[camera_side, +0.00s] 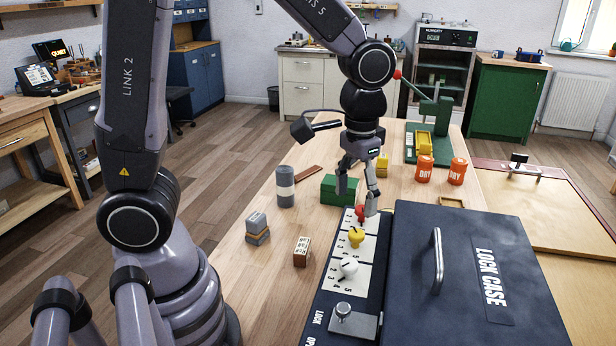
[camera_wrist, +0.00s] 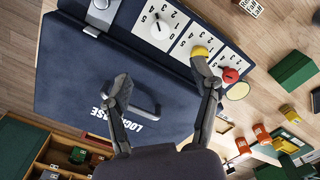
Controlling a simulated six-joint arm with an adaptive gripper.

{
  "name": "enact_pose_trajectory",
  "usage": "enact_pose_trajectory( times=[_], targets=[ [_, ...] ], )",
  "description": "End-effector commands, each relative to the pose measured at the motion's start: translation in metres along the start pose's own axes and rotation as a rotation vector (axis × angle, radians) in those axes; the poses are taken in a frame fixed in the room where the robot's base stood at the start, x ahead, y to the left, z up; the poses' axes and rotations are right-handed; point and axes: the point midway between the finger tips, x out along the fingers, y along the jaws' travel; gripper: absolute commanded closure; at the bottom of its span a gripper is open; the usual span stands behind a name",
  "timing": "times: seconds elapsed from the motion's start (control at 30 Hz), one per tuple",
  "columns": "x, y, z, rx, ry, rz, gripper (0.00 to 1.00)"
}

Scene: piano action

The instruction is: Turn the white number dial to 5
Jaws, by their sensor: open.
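The white number dial (camera_side: 348,268) sits on a white number card on the lock case's dark strip, nearest the metal latch. It also shows at the top of the wrist view (camera_wrist: 158,31). It has a dark pointer mark, but I cannot tell which number it points at. The yellow dial (camera_side: 356,237) and red dial (camera_side: 360,213) stand in line behind it. My gripper (camera_side: 357,201) is open and empty, above the far end of the strip near the red dial. In the wrist view its fingers (camera_wrist: 163,76) spread over the case, one overlapping the yellow dial's edge.
The closed lock case (camera_side: 460,225) with its raised handle (camera_side: 437,262) lies right of the dials. The metal latch (camera_side: 343,312) is at the near end. A green block (camera_side: 338,190), grey cylinder (camera_side: 285,187) and small blocks stand left. Orange cans (camera_side: 425,169) stand behind.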

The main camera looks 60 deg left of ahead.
Motion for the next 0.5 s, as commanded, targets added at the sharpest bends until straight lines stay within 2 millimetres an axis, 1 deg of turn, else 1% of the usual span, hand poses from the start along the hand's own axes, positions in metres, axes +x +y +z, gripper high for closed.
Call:
enact_pose_trajectory(
  times=[0.03, 0.1, 0.2, 0.3, 0.37, 0.47, 0.5],
  targets=[
    [-0.001, 0.0, 0.0, 0.123, 0.001, 0.0, 0.39],
    [-0.002, 0.0, 0.0, 0.282, 0.001, 0.0, 0.39],
    [-0.003, 0.0, 0.0, 0.445, 0.0, 0.0, 0.39],
    [-0.003, 0.0, 0.0, 0.536, 0.0, 0.0, 0.39],
    [-0.001, 0.0, 0.0, 0.561, -0.001, 0.0, 0.39],
    [0.007, 0.0, 0.0, 0.571, -0.004, 0.0, 0.39],
    [0.013, 0.0, 0.001, 0.57, -0.006, 0.0, 0.39]
  ],
)
